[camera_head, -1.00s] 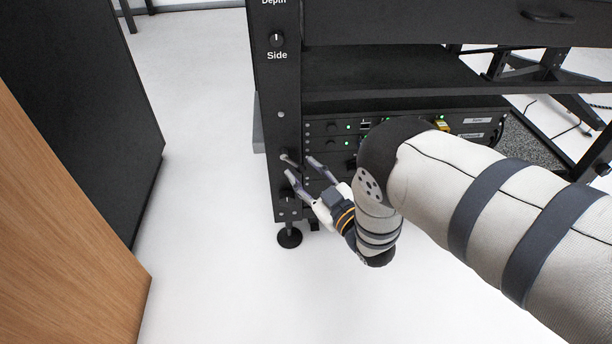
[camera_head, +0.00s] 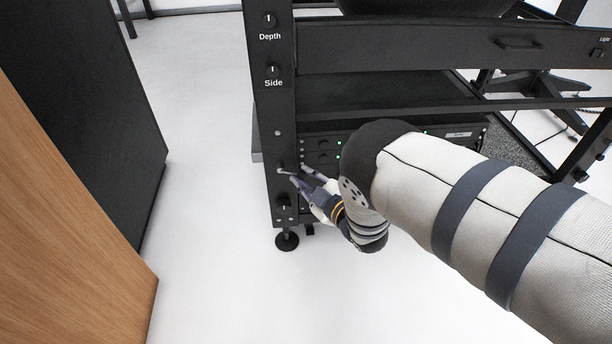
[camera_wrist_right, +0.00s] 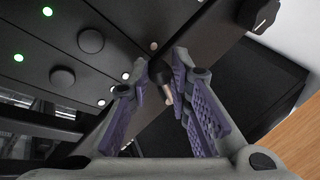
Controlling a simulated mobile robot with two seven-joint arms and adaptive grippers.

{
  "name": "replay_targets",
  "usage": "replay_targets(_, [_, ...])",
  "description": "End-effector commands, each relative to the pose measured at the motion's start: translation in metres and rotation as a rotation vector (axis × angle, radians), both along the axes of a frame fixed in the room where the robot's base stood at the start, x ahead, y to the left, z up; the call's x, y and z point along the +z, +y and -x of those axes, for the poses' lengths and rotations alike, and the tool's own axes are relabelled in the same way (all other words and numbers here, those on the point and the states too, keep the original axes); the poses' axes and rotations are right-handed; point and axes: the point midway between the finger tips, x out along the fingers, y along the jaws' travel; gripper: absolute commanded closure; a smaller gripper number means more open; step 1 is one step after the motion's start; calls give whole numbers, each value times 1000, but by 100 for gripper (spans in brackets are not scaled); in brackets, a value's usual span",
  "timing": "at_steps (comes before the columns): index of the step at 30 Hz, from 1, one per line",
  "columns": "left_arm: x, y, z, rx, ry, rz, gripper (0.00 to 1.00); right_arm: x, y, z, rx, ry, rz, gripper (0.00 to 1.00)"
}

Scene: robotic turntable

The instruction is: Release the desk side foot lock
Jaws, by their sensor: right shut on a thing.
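The desk side foot lock (camera_head: 284,171) shows in the head view as a small metal lever sticking out of the lower part of the black front post. My right gripper (camera_head: 297,174) is at this lever, with its fingers reaching in from the right. In the right wrist view, the lever (camera_wrist_right: 162,76) has a dark round base and a pale end, and stands between the purple pads of my right gripper (camera_wrist_right: 172,85). The gripper is shut on it, though the contact is partly hidden. My left gripper is not in view.
A black knob (camera_head: 284,202) sits below the lever, above a round levelling foot (camera_head: 286,240). Knobs labelled Depth (camera_head: 269,20) and Side (camera_head: 272,69) are higher on the post. Rack units (camera_head: 322,150) lie right of it. A black cabinet (camera_head: 90,110) stands left, with clear floor between.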

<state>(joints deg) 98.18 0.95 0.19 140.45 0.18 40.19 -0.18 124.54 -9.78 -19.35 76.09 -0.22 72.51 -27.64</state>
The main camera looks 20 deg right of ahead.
Motion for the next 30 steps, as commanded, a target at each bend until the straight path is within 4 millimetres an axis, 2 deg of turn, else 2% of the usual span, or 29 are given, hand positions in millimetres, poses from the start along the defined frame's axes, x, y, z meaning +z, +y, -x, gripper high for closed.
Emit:
replay_targets(3, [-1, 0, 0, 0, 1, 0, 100, 0, -1, -1, -3, -4, -1, 100])
replay_targets(4, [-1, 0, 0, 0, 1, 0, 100, 0, -1, -1, -3, -4, -1, 79])
replay_targets(6, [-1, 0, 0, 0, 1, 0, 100, 0, -1, -1, -3, -4, -2, 63])
replay_targets(7, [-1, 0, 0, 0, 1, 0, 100, 0, -1, -1, -3, -4, -2, 62])
replay_targets(17, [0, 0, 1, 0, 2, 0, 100, 0, -2, 4, -3, 0, -3, 62])
replay_targets(20, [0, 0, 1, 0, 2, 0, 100, 4, -4, 21, -3, 2, -2, 62])
replay_targets(27, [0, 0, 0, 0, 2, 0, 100, 17, -15, 85, -4, 2, -2, 62])
replay_targets(30, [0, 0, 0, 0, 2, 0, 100, 22, -17, 103, -3, 0, -2, 62])
